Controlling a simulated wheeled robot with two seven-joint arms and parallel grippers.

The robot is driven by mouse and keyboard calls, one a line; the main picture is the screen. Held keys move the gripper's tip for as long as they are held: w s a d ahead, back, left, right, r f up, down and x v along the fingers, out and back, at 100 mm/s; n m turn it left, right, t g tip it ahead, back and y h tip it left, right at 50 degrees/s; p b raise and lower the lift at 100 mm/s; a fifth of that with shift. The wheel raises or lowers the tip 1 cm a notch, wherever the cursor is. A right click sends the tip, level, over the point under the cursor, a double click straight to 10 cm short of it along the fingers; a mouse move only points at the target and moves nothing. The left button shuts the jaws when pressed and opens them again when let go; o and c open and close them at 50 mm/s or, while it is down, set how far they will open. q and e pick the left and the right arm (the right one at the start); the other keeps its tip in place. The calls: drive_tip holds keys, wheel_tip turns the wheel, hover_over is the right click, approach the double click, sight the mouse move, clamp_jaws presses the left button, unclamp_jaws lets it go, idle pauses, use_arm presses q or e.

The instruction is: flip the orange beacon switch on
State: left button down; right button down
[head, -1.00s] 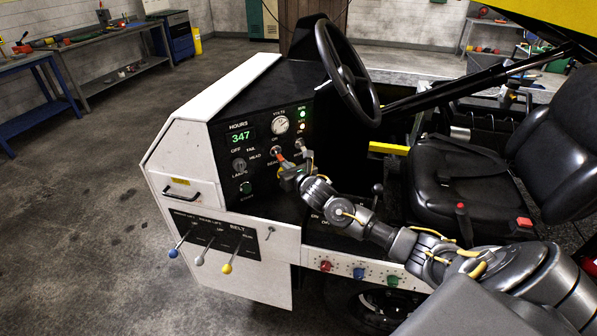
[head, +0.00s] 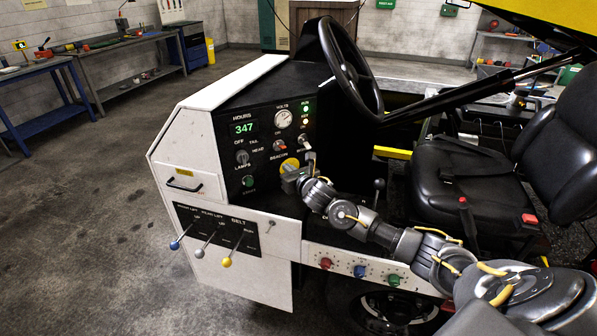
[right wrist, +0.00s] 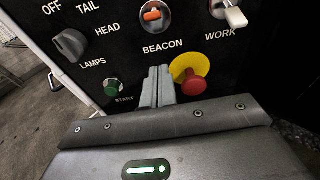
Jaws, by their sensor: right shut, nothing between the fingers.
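The orange beacon switch (head: 279,146) is on the black dash panel. In the right wrist view the orange lever (right wrist: 152,14) sits within its round collar above the BEACON label. It does not hang down like the white WORK lever (right wrist: 235,17). My right gripper (head: 290,176) is in front of the panel below the beacon switch. Its fingers (right wrist: 158,84) are shut with nothing between them, pointing at the panel below the label and apart from the switch. My left gripper is not in view.
A red mushroom button (right wrist: 192,84) on a yellow disc (right wrist: 184,65) is just right of the fingers. The green START button (right wrist: 112,87) and LAMPS knob (right wrist: 70,43) are to the left. The steering wheel (head: 350,68) rises above the panel's right side.

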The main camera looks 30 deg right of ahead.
drive_tip(key=s+r+b, duration=0.1)
drive_tip(key=s+r, duration=0.4)
drive_tip(key=s, duration=0.1)
drive_tip(key=shift+s+a+r+b, duration=0.2)
drive_tip(key=shift+s+r+b, duration=0.2)
